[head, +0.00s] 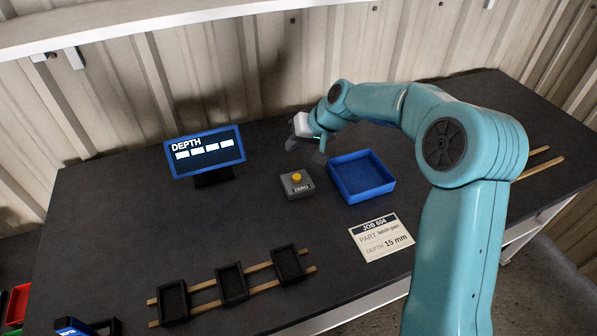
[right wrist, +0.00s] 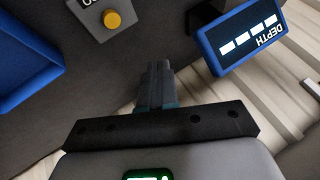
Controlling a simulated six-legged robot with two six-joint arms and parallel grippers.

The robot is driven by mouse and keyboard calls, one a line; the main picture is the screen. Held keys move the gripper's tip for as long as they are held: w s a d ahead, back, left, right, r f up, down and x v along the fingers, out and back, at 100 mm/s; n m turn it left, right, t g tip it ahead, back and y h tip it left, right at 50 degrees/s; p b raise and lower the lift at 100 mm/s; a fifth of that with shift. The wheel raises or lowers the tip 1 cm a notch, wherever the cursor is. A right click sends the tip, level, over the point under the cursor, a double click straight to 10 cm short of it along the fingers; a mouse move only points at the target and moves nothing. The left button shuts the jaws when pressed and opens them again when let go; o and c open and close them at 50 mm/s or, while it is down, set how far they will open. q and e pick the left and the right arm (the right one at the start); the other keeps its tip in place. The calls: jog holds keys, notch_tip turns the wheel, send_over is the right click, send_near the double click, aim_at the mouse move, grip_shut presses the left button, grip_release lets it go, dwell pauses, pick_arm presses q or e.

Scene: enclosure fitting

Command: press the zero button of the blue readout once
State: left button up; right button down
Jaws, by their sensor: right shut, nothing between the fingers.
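The blue readout (head: 205,152) stands at the back left of the dark table, its screen showing DEPTH and a row of white blocks. It also shows tilted at the upper right of the right wrist view (right wrist: 240,38). The grey zero box with its yellow button (head: 296,178) sits right of the readout. In the right wrist view the yellow button (right wrist: 112,19) is at the top left. My right gripper (head: 305,145) is behind the button box, above the table and apart from it. Its fingers (right wrist: 158,80) are shut and empty. My left gripper is not in view.
A blue tray (head: 362,196) lies just right of the button box. A job card (head: 381,238) reading DEPTH 15 mm lies in front of it. Several black frames (head: 231,283) sit on wooden rails at the front. Red and green bins are at the lower left.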

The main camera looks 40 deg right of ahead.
jog(key=d, duration=0.2)
jog(key=b, duration=0.6)
send_over(299, 177)
notch_tip(299, 177, down, 8)
jog(key=shift+w+r, duration=0.1)
jog(key=shift+r, duration=0.15)
pick_arm(q)
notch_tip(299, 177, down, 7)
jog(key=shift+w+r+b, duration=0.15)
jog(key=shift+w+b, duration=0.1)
jog(key=shift+b, duration=0.1)
pick_arm(e)
jog(key=shift+f, duration=0.5)
jog(key=shift+f, duration=0.1)
dwell(0.6)
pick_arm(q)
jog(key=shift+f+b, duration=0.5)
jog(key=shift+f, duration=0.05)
pick_arm(e)
jog(key=shift+f, duration=0.3)
